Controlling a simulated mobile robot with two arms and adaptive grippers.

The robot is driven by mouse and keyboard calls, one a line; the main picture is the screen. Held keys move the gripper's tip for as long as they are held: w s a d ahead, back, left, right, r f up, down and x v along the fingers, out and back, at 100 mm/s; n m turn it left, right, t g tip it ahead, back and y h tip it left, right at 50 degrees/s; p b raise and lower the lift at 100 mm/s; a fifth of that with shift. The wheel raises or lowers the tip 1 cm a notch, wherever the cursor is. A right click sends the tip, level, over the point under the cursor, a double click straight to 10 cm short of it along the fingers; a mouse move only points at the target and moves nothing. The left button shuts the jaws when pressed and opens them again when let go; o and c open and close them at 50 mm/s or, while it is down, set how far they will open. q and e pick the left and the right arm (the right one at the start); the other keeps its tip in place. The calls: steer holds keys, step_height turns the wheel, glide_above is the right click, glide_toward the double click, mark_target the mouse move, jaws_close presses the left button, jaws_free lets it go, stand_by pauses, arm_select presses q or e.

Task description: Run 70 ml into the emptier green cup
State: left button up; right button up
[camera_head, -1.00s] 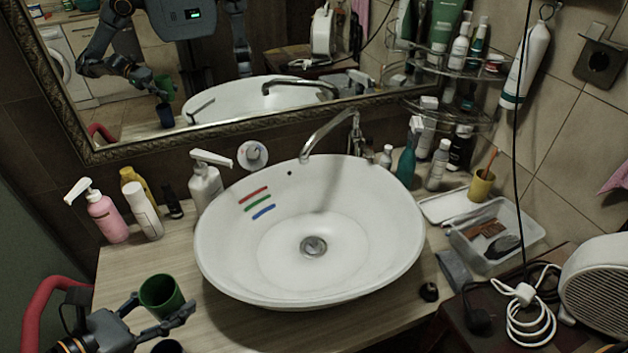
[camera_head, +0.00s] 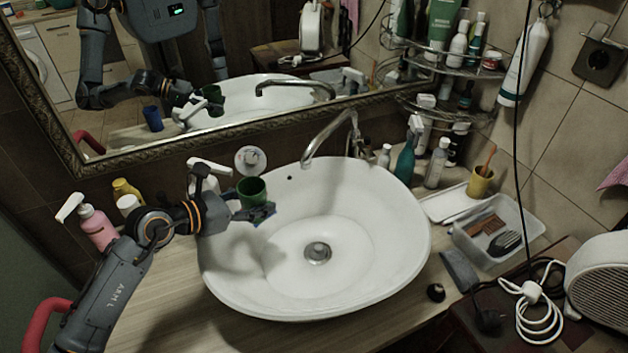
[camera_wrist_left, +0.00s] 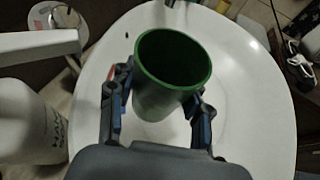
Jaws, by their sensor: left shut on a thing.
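My left gripper (camera_head: 258,212) is shut on a green cup (camera_head: 252,190) and holds it upright above the left back part of the white basin (camera_head: 395,270). The left wrist view shows the green cup (camera_wrist_left: 172,70) between the two fingers, with its mouth facing the camera. Its inside looks dark green, and I cannot tell whether liquid is in it. The chrome tap (camera_head: 335,135) arches over the back of the basin, to the right of the cup. No stream shows from it. A second green cup is not seen. My right gripper is not in view.
A white pump bottle (camera_head: 205,172) stands just behind my left gripper. A pink pump bottle (camera_head: 97,226) is at the left. A teal spray bottle (camera_head: 405,160) and a clear tray (camera_head: 500,235) are at the right. The mirror (camera_head: 150,118) reflects a blue cup.

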arm_select(q)
steer(key=w+d, duration=0.5)
steer(key=f, duration=0.3)
steer(key=d+f, duration=0.1)
steer(key=f, duration=0.1)
steer(key=shift+f, duration=0.35)
